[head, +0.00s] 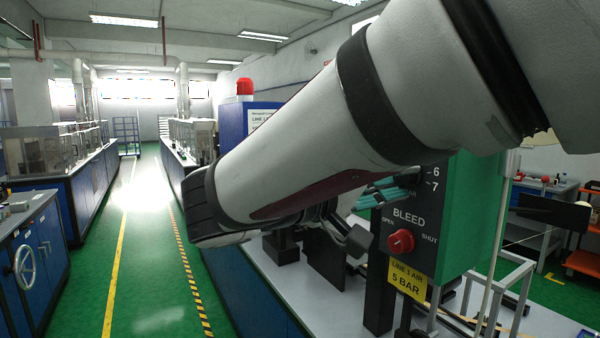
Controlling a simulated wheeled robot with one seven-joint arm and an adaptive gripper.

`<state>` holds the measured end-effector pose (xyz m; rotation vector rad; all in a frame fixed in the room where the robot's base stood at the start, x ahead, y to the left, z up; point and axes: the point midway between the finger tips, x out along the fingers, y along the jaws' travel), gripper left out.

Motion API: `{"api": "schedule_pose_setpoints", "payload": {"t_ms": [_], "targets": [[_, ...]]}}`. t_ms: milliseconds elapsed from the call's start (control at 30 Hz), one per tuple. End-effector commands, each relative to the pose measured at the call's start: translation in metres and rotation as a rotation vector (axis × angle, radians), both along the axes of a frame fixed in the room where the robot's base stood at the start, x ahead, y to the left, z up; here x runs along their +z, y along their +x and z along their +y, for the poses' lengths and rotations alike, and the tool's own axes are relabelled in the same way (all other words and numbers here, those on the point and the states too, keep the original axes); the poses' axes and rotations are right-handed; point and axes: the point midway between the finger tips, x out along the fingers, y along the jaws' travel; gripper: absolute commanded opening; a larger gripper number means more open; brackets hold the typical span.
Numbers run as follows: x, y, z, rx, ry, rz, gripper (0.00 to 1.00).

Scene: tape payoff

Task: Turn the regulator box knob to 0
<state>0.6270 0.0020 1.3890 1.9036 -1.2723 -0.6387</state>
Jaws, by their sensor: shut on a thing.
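The regulator box (473,205) stands at right of centre in the head view, with a dark front and a green side. The figures 6 and 7 of its dial show at the front's upper right. The rest of the dial and the regulator knob are hidden behind my arm and gripper. My gripper (388,190) shows only in part below my forearm, its fingers up against the box front beside the figures. It is shut on what I take to be the knob; the pointer cannot be read.
A red bleed knob (400,241), marked OPEN and SHUT, sits lower on the box. A yellow label (407,280) below it reads LINE 1 AIR 5 BAR. A blue cabinet (232,125) with a red lamp (244,87) stands behind my arm. The green aisle (150,240) at left is clear.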

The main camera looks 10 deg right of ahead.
Motion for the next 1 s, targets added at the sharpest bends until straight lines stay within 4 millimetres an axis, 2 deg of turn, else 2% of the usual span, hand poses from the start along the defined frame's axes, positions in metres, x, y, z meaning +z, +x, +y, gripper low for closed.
{"api": "schedule_pose_setpoints", "payload": {"t_ms": [1000], "targets": [[0.0031, -0.0021, 0.0003, 0.001, -0.369, 0.895, 0.0]]}}
